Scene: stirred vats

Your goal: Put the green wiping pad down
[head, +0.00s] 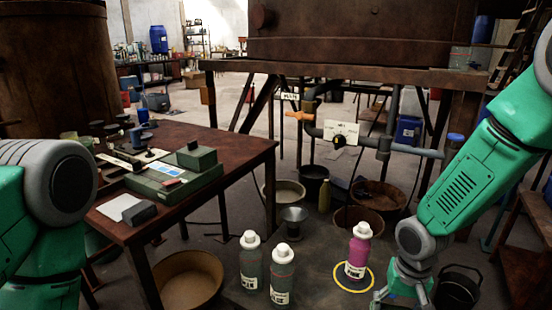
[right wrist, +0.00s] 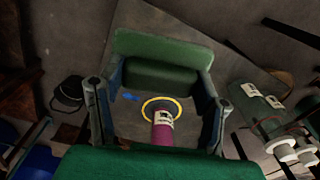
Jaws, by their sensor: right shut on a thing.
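The green wiping pad (right wrist: 163,46) spans the space between the two grey fingers of my right gripper (right wrist: 156,100) in the right wrist view. The gripper is shut on it. In the head view my right gripper (head: 405,296) points down at the bottom right, cut by the lower edge. It is right of a magenta bottle with a white cap. I cannot tell whether the pad touches the surface below. My left arm shows at the left edge of the head view, but its gripper is out of view.
The magenta bottle (head: 357,252) stands in a yellow ring (head: 353,287). Two grey bottles (head: 251,262) (head: 282,275) stand left of it. A brown table (head: 240,160) with a green case (head: 172,180) is at left. A black bucket (head: 458,288) stands right of the gripper. Pipes and tubs are behind.

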